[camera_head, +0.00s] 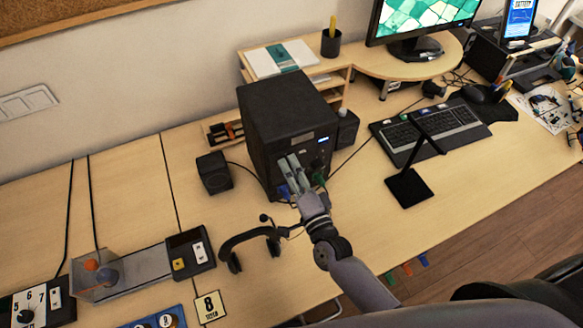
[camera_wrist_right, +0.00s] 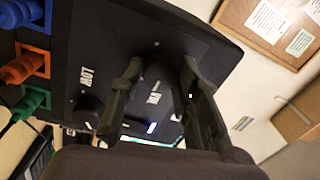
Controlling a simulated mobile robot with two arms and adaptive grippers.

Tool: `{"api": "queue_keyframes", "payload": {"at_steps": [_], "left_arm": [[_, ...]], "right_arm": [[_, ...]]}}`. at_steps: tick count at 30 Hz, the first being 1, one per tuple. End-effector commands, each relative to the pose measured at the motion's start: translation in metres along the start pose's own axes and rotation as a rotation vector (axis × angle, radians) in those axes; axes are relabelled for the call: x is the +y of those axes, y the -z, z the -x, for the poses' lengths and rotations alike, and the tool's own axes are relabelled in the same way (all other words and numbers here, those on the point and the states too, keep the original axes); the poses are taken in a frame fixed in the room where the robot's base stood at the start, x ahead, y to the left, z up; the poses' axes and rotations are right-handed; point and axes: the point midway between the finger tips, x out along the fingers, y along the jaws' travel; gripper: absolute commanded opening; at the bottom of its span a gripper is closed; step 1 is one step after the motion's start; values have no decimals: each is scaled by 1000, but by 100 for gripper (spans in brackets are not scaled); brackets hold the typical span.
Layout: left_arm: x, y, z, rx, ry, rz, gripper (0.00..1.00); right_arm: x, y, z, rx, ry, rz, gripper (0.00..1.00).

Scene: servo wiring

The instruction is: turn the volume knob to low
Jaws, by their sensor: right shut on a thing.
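The black speaker box (camera_head: 275,125) stands on the desk with its front panel toward me. My right gripper (camera_head: 290,170) is at that panel, its two fingers reaching to it. In the right wrist view the fingers (camera_wrist_right: 160,88) close around a dark volume knob (camera_wrist_right: 155,70), which is shadowed and partly hidden. A white LOW label (camera_wrist_right: 85,76) is printed on the panel beside the fingers. Another white mark sits between the fingers. The knob's pointer direction cannot be made out. My left gripper is not in view.
Blue, orange and green plugs (camera_wrist_right: 25,67) stick out of the panel close to my gripper. A small speaker (camera_head: 214,172) stands left of the box, and a headset (camera_head: 250,236) lies in front. A phone stand (camera_head: 409,188) and keyboard (camera_head: 430,130) are to the right.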

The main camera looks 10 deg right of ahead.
Motion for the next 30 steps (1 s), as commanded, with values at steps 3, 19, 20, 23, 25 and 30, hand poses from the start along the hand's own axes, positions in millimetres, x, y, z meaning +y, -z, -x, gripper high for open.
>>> {"api": "queue_keyframes", "payload": {"at_steps": [3, 19, 20, 23, 25, 30], "left_arm": [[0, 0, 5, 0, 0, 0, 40], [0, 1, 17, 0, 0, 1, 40], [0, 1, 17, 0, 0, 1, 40], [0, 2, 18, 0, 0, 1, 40], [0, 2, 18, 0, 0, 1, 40], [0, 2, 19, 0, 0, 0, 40]], "right_arm": [[0, 0, 1, -9, -3, 110, 2], [1, 0, 1, -33, 3, 484, 2], [1, 0, 1, -34, 3, 495, 2], [1, 0, 1, -36, 4, 528, 2], [2, 0, 1, -37, 4, 543, 2], [2, 0, 1, -39, 4, 563, 2]]}}
